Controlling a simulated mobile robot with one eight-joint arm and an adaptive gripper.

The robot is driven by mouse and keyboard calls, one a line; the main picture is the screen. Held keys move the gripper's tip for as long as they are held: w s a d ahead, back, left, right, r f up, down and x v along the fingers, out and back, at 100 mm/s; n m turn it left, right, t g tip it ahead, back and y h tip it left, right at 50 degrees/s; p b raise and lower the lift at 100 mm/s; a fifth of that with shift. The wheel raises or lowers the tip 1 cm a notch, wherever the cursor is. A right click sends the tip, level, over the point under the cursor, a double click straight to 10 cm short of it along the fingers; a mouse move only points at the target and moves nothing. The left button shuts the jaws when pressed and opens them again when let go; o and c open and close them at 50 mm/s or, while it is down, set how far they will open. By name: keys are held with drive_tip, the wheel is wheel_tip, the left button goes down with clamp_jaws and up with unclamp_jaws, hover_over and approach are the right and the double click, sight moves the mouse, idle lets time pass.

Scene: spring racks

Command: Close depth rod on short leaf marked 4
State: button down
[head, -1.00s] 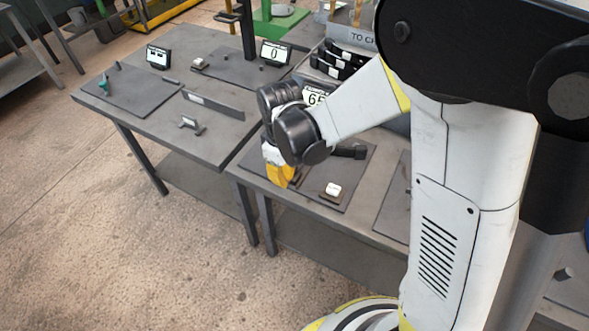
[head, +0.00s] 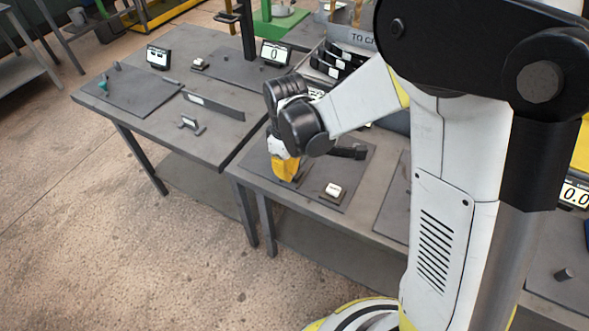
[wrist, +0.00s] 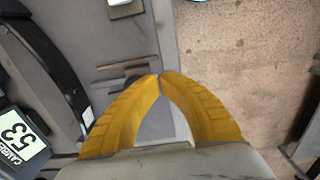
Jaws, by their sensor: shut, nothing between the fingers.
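My gripper (head: 286,170) is low over a dark plate on the right-hand table, its yellow fingers partly hidden by my wrist. In the wrist view its fingertips (wrist: 160,76) meet and hold nothing. Thin rod-like bars (wrist: 122,68) and a dark rounded piece lie just left of and behind the tips; I cannot tell which is the depth rod or whether the tips touch it. A dark curved leaf (wrist: 45,50) arches at the left in the wrist view, with a small pale label near its lower end. I cannot read a 4 on it.
A small white-topped block (head: 333,190) sits on the plate near the table's front. The left-hand table (head: 150,130) holds plates, small displays and a low bracket. Floor lies beyond the table edge.

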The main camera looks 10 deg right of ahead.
drive_tip(key=shift+w+d, duration=0.75)
drive_tip(key=shift+w, duration=0.25)
idle(0.5)
drive_tip(key=shift+s, duration=0.1)
idle(0.4)
drive_tip(key=shift+r, duration=0.15)
drive_tip(key=shift+r+p, duration=2.25)
drive_tip(key=shift+r, duration=1.15)
